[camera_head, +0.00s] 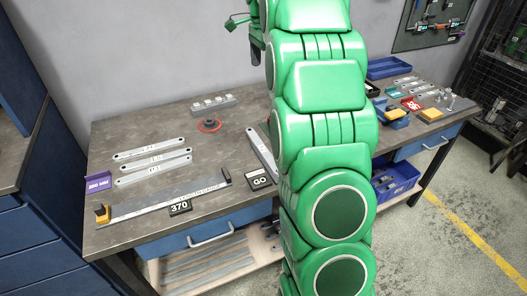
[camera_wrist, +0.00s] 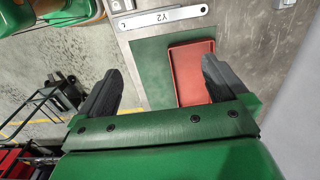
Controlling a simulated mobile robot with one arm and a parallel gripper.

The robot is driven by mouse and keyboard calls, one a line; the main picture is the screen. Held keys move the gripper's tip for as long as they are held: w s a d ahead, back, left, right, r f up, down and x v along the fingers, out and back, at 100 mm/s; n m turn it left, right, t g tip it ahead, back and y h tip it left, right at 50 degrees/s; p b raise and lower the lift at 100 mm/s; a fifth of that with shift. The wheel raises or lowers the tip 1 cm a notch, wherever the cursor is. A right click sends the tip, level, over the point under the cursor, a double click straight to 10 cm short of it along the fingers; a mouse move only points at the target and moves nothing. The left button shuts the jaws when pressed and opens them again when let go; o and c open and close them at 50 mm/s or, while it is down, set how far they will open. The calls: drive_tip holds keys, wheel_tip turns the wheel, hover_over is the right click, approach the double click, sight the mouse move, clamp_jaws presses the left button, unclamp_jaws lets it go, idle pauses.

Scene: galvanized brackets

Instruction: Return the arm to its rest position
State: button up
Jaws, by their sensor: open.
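My green arm (camera_head: 325,120) stands upright in the middle of the head view and hides part of the workbench (camera_head: 225,140). In the wrist view my gripper (camera_wrist: 160,82) has its two dark fingers wide apart, with nothing held between them.
Several labelled bars (camera_head: 152,162), a long gauge (camera_head: 165,201), a "370" sign (camera_head: 180,207) and a purple "300 MM" sign (camera_head: 99,184) are on the bench. The wrist view shows a red tray (camera_wrist: 172,66) on a green mat (camera_wrist: 150,72) and a labelled bar (camera_wrist: 188,13).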

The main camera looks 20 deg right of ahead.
wheel_tip(320, 180, down, 10)
idle(0.6)
drive_tip(key=shift+r, duration=0.1)
idle(0.6)
